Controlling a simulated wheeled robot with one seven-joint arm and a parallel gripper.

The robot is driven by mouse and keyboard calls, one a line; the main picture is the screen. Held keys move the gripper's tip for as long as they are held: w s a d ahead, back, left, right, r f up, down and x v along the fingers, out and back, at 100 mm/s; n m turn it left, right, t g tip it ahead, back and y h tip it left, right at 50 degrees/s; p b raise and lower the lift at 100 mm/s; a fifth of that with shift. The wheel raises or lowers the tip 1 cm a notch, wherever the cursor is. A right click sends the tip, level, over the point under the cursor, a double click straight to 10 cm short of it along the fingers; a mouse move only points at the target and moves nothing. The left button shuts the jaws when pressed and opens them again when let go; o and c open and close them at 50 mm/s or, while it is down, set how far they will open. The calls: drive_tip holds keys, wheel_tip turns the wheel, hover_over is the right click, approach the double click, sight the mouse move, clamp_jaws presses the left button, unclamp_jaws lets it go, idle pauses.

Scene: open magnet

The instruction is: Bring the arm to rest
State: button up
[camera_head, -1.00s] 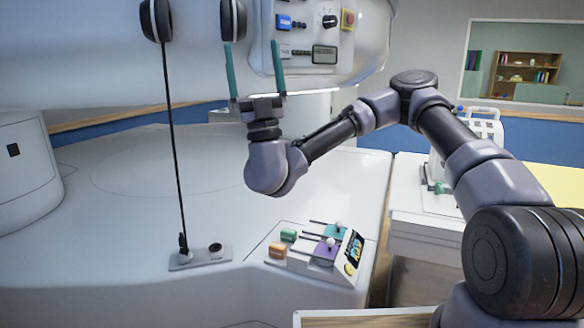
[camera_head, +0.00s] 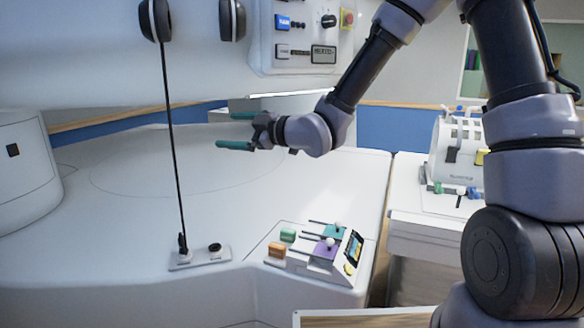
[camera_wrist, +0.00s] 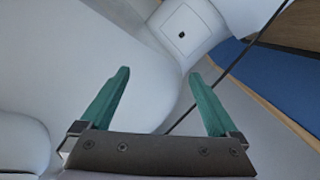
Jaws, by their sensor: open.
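My gripper (camera_head: 234,130) has two green fingers and points left in the head view, in the gap between the white upper housing and the broad white lower surface. Its fingers are apart with nothing between them. In the wrist view my gripper (camera_wrist: 160,90) also shows spread and empty, with a thin dark cord beyond it. My arm comes down from the upper right of the head view, with the elbow out of the picture at the top.
A black cord (camera_head: 172,140) runs down to a small plate (camera_head: 200,257) on the lower surface. A lever box (camera_head: 320,250) stands at the front. A white device (camera_head: 458,150) sits on the right-hand cabinet.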

drive_tip(key=w+d+r+m+t+h, duration=0.15)
drive_tip(key=d+m+h, duration=0.4)
drive_tip(key=d, duration=0.55)
drive_tip(key=w+d+r+m+t+h, duration=0.15)
drive_tip(key=d+m+h, duration=0.4)
drive_tip(key=d, duration=0.65)
drive_tip(key=s+d+r+m+g+h, duration=0.1)
drive_tip(key=s+d+r+m+g, duration=0.1)
drive_tip(key=s+d+m, duration=0.5)
drive_tip(key=s+d+r+m+g+h, duration=0.1)
drive_tip(key=s+d+r+m, duration=0.2)
drive_tip(key=s+d+m, duration=0.3)
drive_tip(key=s+d, duration=0.3)
drive_tip(key=s, duration=0.3)
drive_tip(key=shift+s+m+g, duration=0.2)
drive_tip(key=shift+m+g, duration=0.2)
drive_tip(key=shift+a, duration=0.1)
